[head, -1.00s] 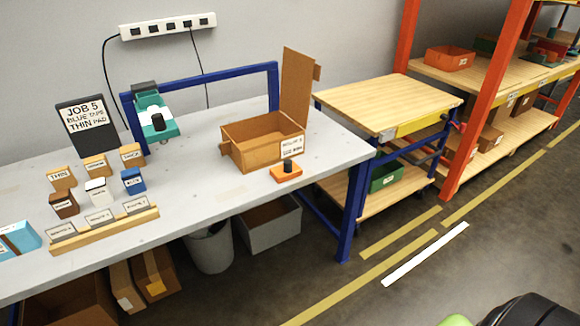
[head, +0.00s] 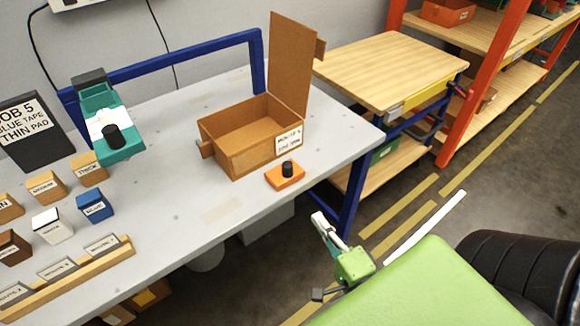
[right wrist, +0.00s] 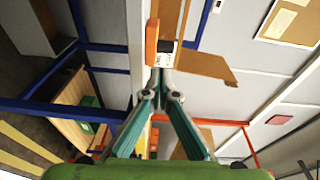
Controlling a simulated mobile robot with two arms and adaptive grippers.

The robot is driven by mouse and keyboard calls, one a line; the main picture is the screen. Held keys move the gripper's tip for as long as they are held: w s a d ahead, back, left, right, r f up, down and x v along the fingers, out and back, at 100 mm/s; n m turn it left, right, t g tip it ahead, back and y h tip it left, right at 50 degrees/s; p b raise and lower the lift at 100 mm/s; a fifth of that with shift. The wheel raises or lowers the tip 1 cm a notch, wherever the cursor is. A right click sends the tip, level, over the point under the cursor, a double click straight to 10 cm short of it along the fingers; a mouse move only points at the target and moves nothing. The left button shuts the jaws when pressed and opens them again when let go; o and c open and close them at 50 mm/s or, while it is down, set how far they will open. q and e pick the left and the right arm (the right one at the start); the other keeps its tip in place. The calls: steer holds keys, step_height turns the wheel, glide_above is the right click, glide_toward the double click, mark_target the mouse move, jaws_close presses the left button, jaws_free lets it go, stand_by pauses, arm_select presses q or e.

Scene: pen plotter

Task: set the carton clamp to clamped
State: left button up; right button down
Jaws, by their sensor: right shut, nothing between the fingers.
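The carton clamp, an orange block with a black knob (head: 285,175), sits on the grey bench in front of the open brown carton (head: 240,150). Whether it is clamped cannot be told. In the right wrist view the orange block (right wrist: 152,40) lies just beyond the fingertips, with its dark knob beside it. My right gripper (head: 321,225) is off the bench's front edge, below and right of the clamp, apart from it. Its teal fingers meet at the tips in the right wrist view (right wrist: 158,75), shut and empty. My left gripper is not in view.
A teal tape dispenser (head: 108,130) and labelled blocks (head: 95,206) stand left on the bench (head: 180,210). The carton's tall flap (head: 292,60) stands up behind the clamp. A wooden-topped cart (head: 390,65) stands to the right. The bench around the clamp is mostly clear.

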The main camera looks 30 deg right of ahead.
steer(key=r, duration=0.1)
arm_select(q)
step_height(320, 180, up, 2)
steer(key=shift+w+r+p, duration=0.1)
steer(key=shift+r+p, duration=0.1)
steer(key=shift+p, duration=1)
arm_select(e)
glide_toward(290, 172)
steer(key=w, duration=0.4)
steer(key=w+d, duration=0.1)
steer(key=w, duration=0.2)
steer(key=shift+f, duration=0.2)
